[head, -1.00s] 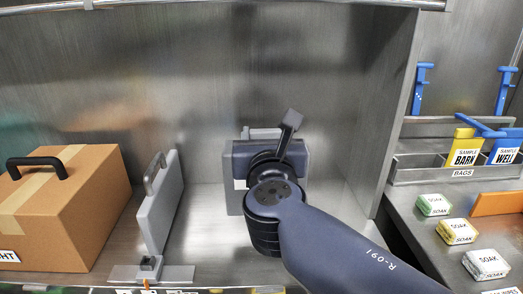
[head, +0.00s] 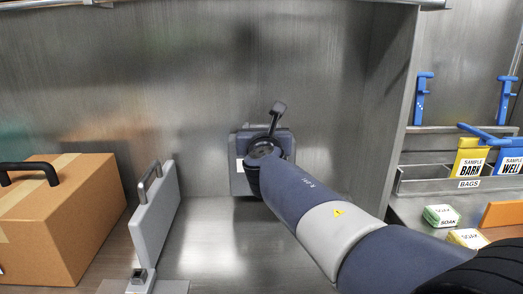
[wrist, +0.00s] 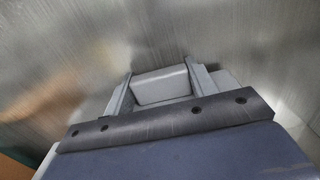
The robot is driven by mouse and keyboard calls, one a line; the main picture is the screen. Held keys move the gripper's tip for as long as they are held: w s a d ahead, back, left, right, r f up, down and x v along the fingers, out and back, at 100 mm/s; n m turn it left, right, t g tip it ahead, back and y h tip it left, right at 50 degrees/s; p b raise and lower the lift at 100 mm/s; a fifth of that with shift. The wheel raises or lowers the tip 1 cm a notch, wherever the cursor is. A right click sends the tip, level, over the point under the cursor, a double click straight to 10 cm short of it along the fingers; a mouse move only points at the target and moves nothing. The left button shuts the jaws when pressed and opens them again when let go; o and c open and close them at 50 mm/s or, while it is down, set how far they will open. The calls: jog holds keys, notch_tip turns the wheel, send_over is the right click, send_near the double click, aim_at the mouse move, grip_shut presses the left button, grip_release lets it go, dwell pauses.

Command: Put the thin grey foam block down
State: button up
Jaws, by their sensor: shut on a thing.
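My gripper (head: 264,145) is at the back of the metal bay in the head view, with its fingers mostly hidden behind my wrist. The block (head: 238,183) shows only as a grey edge with a white label behind my gripper. It looks upright, close to the back wall. A dark patch lies on the shelf below it; I cannot tell whether it touches the shelf.
A second thin grey panel (head: 155,215) with a handle stands upright to the left, with a small metal bracket (head: 138,277) at its front. A cardboard box (head: 75,215) is farther left. Shelf floor (head: 215,235) between panel and arm is clear. The bay's side wall (head: 385,110) is on the right.

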jog(key=f+b, duration=0.1)
jog(key=f, duration=0.1)
jog(key=f+b, duration=0.1)
jog(key=shift+w+f+b, duration=0.2)
jog(key=shift+f+b, duration=0.2)
jog(key=shift+f, duration=0.2)
jog(key=o, duration=1.4)
